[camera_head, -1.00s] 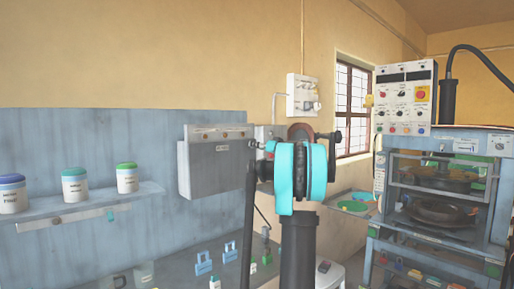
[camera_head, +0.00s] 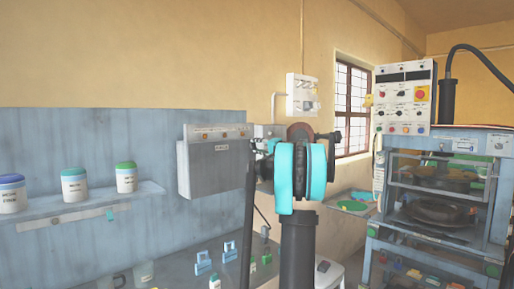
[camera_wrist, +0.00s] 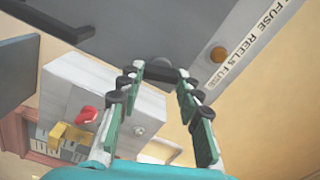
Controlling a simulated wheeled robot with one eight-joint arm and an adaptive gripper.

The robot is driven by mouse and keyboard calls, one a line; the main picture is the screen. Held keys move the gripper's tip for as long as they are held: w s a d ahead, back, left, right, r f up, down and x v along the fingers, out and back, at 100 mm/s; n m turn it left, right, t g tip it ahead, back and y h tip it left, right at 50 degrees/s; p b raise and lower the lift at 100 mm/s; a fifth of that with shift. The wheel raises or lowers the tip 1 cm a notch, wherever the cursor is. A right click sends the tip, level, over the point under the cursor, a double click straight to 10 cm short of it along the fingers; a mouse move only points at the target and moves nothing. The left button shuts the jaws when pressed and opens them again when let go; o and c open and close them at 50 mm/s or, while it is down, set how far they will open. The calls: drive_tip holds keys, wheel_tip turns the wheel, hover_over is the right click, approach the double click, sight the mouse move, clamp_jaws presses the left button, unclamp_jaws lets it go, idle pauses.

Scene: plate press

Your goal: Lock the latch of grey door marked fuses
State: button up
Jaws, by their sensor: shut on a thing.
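The grey door marked fuses (camera_head: 203,172) is the front of a grey wall box with a small dark label, left of my arm in the head view. In the wrist view the box's grey face (camera_wrist: 150,25) fills the top, with a strip reading "FUSE REELS FUSE". A dark latch piece (camera_wrist: 158,67) sits at its edge. My gripper (camera_wrist: 158,78) has its two green-and-black fingers on either side of this piece and is shut on it. The latch's exact angle is unclear.
A white switch box (camera_head: 302,95) is on the wall above my arm. A shelf (camera_head: 75,217) with several jars is at left. The plate press (camera_head: 440,200) stands at right. In the wrist view a light box with a red switch (camera_wrist: 87,115) is behind the fingers.

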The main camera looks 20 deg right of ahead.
drive_tip(key=shift+m, duration=1.7)
drive_tip(key=o, duration=1.2)
drive_tip(key=shift+c, duration=0.2)
drive_tip(key=shift+d, duration=0.1)
drive_tip(key=v, duration=1.2)
